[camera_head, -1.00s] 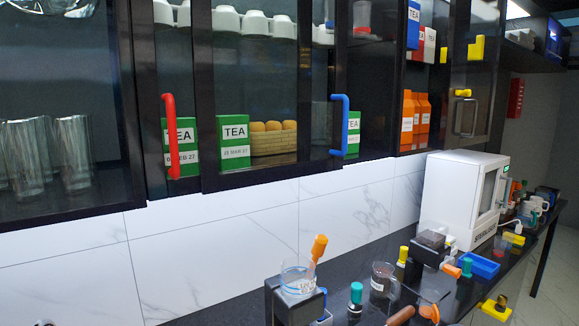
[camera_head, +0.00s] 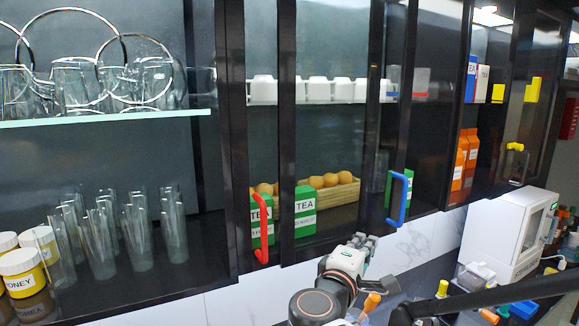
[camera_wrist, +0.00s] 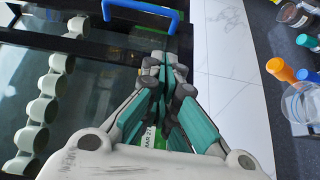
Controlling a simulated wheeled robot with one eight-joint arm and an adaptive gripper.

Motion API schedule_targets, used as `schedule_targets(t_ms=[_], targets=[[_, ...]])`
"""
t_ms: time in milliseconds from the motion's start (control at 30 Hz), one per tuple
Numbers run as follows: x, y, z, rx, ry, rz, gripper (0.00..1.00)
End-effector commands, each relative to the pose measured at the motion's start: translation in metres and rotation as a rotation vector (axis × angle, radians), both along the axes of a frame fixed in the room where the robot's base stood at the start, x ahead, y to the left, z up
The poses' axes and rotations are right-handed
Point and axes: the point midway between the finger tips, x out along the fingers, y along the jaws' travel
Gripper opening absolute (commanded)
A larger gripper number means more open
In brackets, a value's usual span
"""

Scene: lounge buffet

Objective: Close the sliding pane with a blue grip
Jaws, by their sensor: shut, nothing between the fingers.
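The blue grip (camera_head: 400,196) is an upright bar handle on the dark-framed glass sliding pane (camera_head: 402,115) of the wall cabinet. It also shows at the top of the wrist view (camera_wrist: 141,14). A green tea box shows behind it. My gripper (camera_head: 364,243) is below and left of the blue grip in the head view, apart from it. In the wrist view my gripper (camera_wrist: 168,68) has its fingers together and empty, pointing towards the cabinet. How far the tips are from the glass I cannot tell.
A red grip (camera_head: 264,230) is on the cabinet front to the left. Glasses (camera_head: 140,235) and honey jars (camera_head: 22,272) stand in the left section. Below right are a counter with a white machine (camera_head: 510,238) and an orange-handled item (camera_head: 372,301).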

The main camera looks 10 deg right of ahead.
Motion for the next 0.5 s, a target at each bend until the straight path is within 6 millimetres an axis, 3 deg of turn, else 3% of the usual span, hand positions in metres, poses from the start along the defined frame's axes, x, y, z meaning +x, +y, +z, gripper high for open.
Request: schedule_targets(t_ms=[167,500], targets=[[0.009,0.001,0.005,-0.025,-0.009,0.007,0.0],[0.056,-0.038,0.005,-0.021,-0.007,0.004,0.0]])
